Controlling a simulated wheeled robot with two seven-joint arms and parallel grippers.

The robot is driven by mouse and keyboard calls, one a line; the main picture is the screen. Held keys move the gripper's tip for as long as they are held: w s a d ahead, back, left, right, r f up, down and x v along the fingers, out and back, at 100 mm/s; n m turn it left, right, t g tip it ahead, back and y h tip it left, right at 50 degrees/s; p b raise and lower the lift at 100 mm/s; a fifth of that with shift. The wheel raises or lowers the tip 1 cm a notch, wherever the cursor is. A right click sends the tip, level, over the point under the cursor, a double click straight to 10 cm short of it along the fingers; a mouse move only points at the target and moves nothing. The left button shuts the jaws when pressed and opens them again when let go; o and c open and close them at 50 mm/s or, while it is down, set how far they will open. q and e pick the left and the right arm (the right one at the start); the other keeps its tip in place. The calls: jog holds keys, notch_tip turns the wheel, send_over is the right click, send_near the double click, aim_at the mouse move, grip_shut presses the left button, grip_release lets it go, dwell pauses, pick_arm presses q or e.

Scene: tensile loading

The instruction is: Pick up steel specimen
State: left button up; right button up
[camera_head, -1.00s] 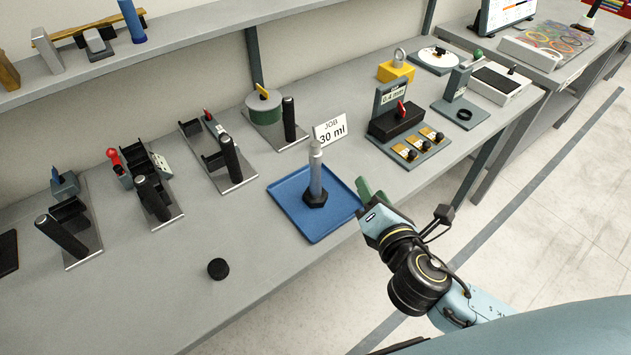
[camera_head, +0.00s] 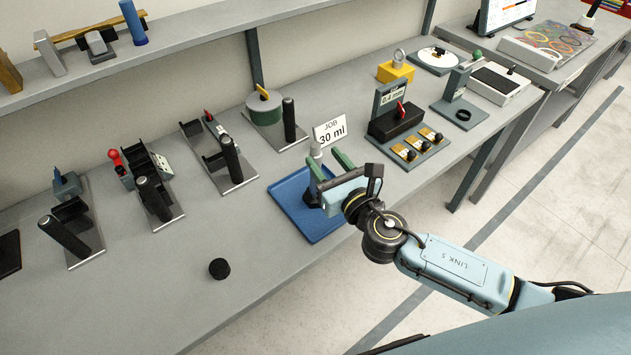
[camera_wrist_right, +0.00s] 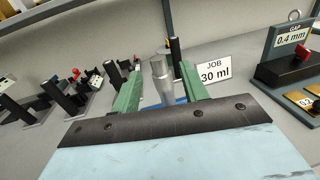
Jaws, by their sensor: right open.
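The steel specimen (camera_head: 316,150) is a grey upright rod with a dark base, standing on a blue tray (camera_head: 317,236). Its middle is partly hidden behind my right gripper in the head view. My right gripper (camera_head: 328,161) is open, with its two green fingers pointing toward the rod. In the right wrist view, the specimen (camera_wrist_right: 162,77) appears between the open fingers (camera_wrist_right: 158,92), with visible space on both sides. I cannot tell how deep it is between them. My left gripper is not in view.
A "JOB 30 ml" card (camera_head: 330,132) stands just behind the tray. A gap-gauge block (camera_head: 395,118) marked 0.4 mm is to the right. Several metal stands (camera_head: 228,158) line the bench to the left. A black puck (camera_head: 219,268) lies near the front edge.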

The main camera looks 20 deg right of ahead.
aim_at(318, 155)
jog(key=w, duration=0.3)
jog(key=w+a, duration=0.1)
jog(key=shift+w+f, duration=0.25)
jog(key=shift+w, duration=0.15)
grip_shut()
jog(key=shift+s+f, duration=0.15)
jog(key=shift+f, duration=0.05)
dwell(0.8)
jog(key=shift+r, duration=0.1)
